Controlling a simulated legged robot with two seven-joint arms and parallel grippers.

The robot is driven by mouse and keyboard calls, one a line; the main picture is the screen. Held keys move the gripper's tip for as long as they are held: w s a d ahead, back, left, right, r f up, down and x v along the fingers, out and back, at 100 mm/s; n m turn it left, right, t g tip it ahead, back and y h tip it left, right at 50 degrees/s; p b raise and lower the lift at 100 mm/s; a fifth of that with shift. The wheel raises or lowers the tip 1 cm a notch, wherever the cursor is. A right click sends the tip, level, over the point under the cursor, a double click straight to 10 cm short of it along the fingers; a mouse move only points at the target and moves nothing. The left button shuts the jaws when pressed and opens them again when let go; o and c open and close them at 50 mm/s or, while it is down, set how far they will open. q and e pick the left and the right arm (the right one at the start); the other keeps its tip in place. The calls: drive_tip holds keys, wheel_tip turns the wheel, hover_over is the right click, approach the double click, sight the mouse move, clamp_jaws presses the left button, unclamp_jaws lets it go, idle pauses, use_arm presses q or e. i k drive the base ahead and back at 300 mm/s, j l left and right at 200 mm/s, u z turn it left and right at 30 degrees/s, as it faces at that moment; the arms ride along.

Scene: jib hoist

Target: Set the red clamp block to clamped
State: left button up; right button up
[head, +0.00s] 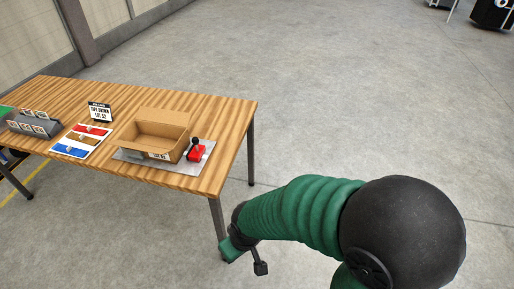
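The red clamp block (197,154) sits on a grey plate (187,167) near the right end of the wooden table. A black-knobbed lever (194,142) stands up from it; I cannot tell its exact setting at this size. My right arm comes in from the lower right. My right gripper (249,261) hangs low in front of the table's right corner, below and right of the block and well apart from it. One dark finger shows; the other is not clear, so its opening cannot be told. My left gripper is out of view.
An open cardboard box (155,136) stands just left of the block. Further left are a lettered sign (100,112), a coloured tray (81,140) and a grey rack (35,124). The wooden table's (215,115) right edge and leg are near my arm.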

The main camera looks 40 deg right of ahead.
sight(195, 153)
drive_tip(key=z, duration=0.65)
drive_tip(key=i+j+u, duration=0.55)
drive_tip(key=i+j, duration=0.05)
drive_tip(key=i, duration=0.1)
